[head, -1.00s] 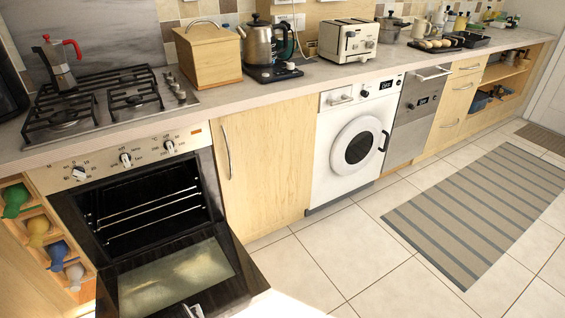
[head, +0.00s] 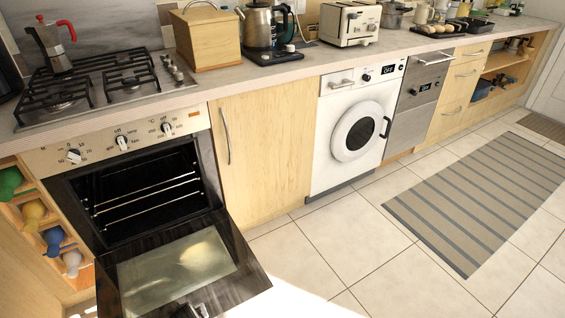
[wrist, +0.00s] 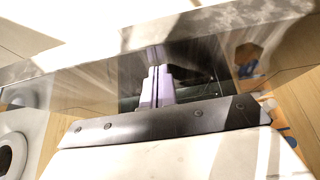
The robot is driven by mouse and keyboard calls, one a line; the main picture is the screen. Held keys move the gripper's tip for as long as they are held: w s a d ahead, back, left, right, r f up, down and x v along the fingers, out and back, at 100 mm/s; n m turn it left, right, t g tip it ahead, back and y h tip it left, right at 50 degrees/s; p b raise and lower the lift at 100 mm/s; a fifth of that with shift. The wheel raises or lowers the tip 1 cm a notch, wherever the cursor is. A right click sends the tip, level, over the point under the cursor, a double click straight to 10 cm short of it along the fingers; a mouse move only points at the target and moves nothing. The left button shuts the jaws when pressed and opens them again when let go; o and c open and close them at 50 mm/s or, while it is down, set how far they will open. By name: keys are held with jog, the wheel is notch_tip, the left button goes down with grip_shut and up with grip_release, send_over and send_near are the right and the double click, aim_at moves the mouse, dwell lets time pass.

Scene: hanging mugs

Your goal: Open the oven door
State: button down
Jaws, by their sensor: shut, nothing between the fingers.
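The oven (head: 130,195) is at the left in the head view, under the hob, with its dark cavity and wire racks exposed. Its door (head: 243,265) is hinged down, wide open, with the glass panel (head: 178,270) facing up. My gripper (head: 196,311) is partly visible at the bottom edge of the head view, over the lower part of the door. In the wrist view my gripper's pale fingers (wrist: 156,86) are together and empty, pointing at a dark glossy surface. I cannot tell whether they touch it. The door's handle and outer edge are not visible.
The hob (head: 105,85) with a moka pot (head: 48,48) is above the oven. A rack with coloured items (head: 52,240) is left of it. A wooden cabinet (head: 265,150) and washing machine (head: 357,130) stand to the right.

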jog(key=shift+f+b, duration=0.35)
jog(key=shift+f, duration=0.4)
jog(key=p+v, duration=0.3)
jog(key=p, duration=0.1)
jog(key=shift+r, duration=0.4)
jog(key=shift+p+v, duration=1.8)
jog(key=shift+p, duration=0.15)
jog(key=shift+w+r, duration=0.1)
jog(key=p+v, duration=1.2)
jog(key=v, duration=0.1)
jog(key=shift+s+r, duration=0.2)
jog(key=shift+r, duration=0.1)
